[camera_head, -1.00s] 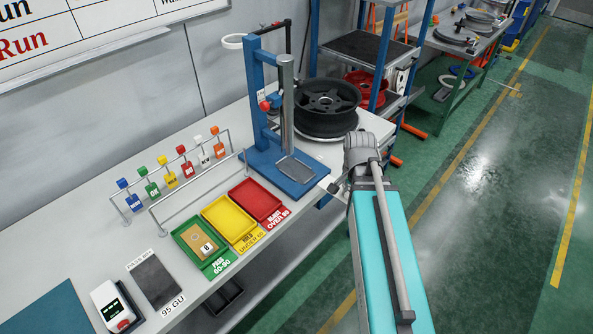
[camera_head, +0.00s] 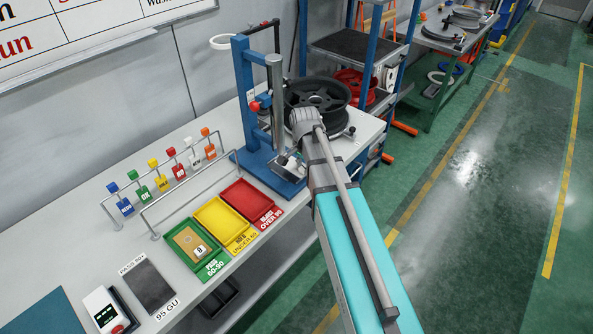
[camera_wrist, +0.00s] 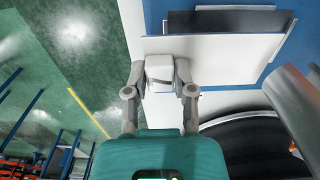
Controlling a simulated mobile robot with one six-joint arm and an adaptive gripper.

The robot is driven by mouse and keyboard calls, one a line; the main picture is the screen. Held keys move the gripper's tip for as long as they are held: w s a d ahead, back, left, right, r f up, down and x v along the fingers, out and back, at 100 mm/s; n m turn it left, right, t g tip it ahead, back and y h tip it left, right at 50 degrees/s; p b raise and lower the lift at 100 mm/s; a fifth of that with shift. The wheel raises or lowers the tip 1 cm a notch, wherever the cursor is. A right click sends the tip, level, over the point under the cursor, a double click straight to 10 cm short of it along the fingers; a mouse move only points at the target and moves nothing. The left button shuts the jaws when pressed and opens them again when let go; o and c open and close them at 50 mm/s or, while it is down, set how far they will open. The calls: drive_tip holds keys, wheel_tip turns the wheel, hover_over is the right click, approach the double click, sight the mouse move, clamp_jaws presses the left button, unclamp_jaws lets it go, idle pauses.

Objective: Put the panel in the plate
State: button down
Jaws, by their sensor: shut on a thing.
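In the wrist view, my gripper (camera_wrist: 160,82) is shut on a small white block at the left end of a flat, pale panel (camera_wrist: 222,62). The panel lies over or just in front of the dark grey plate (camera_wrist: 225,20), which covers part of the blue base. I cannot tell whether panel and plate touch. In the head view, my gripper (camera_head: 287,160) is at the front of the blue stand, by the grey plate (camera_head: 291,174). My arm and gripper hide much of this spot.
The blue stand (camera_head: 244,85) with its metal column rises close behind my gripper. A black wheel (camera_head: 335,92) is beside it. Red (camera_head: 249,200), yellow (camera_head: 219,216) and green (camera_head: 179,234) trays lie to the left. The floor on the right is clear.

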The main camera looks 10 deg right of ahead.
sight(297, 171)
drive_tip(key=shift+w+a, duration=0.5)
drive_tip(key=shift+w, duration=0.1)
drive_tip(key=shift+w+a, duration=0.15)
drive_tip(key=shift+w, duration=0.15)
drive_tip(key=shift+w+a+f+b, duration=0.3)
drive_tip(key=shift+f+b, duration=0.2)
drive_tip(key=shift+b, duration=0.05)
drive_tip(key=shift+f+b, duration=1.25)
drive_tip(key=shift+f, duration=0.1)
drive_tip(key=shift+c, duration=2.3)
unclamp_jaws()
drive_tip(key=shift+d, duration=0.1)
